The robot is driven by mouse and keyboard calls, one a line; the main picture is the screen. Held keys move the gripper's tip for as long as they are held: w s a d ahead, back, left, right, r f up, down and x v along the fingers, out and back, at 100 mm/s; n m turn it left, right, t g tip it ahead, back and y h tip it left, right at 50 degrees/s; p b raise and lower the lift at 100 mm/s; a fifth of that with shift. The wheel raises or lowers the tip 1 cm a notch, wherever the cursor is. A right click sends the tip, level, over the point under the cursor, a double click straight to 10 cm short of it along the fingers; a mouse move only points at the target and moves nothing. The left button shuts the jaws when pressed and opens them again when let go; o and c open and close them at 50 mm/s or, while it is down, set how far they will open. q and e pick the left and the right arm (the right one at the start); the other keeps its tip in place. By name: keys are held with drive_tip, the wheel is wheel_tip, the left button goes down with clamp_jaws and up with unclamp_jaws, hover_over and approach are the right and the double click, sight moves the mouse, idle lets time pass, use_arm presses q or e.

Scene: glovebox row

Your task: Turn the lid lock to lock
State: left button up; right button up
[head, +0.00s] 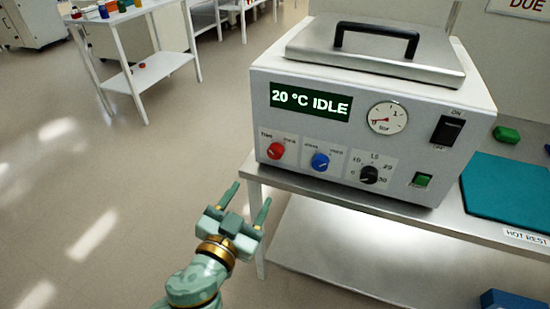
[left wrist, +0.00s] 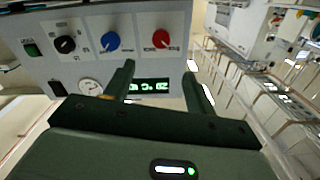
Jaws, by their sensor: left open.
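A white box-shaped machine (head: 370,110) stands on a steel bench. It has a closed metal lid (head: 375,50) with a black handle and a display reading 20 °C IDLE. A red knob (head: 276,151) is at the lower left of its front panel, with two small labels that I cannot read surely. The red knob also shows in the left wrist view (left wrist: 160,38). My left gripper (head: 246,198) is open and empty, below and left of the red knob and apart from it. My right gripper is out of view.
A blue knob (head: 320,162), a black knob (head: 369,174) and a green button (head: 421,180) sit right of the red knob. A gauge (head: 387,118) and a black switch (head: 447,130) are above. A teal mat (head: 510,187) lies at right. Open floor is left of the bench.

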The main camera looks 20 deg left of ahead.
sight(274, 155)
use_arm(q)
drive_tip(key=w, duration=0.4)
drive_tip(key=w+b, duration=0.1)
drive_tip(key=w, duration=0.4)
drive_tip(key=w+b, duration=0.1)
drive_tip(key=w, duration=0.3)
drive_tip(key=shift+w+d+f, duration=0.1)
drive_tip(key=shift+w+f, duration=0.1)
drive_tip(key=shift+f, duration=0.05)
drive_tip(key=shift+w+b, duration=0.3)
drive_tip(key=shift+w+r, duration=0.1)
drive_tip(key=shift+w, duration=0.1)
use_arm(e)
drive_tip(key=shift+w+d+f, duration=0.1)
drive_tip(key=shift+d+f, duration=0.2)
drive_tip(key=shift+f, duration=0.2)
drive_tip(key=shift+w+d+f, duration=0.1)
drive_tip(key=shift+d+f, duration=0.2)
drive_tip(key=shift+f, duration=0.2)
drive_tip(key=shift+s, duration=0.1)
use_arm(q)
drive_tip(key=c, duration=1)
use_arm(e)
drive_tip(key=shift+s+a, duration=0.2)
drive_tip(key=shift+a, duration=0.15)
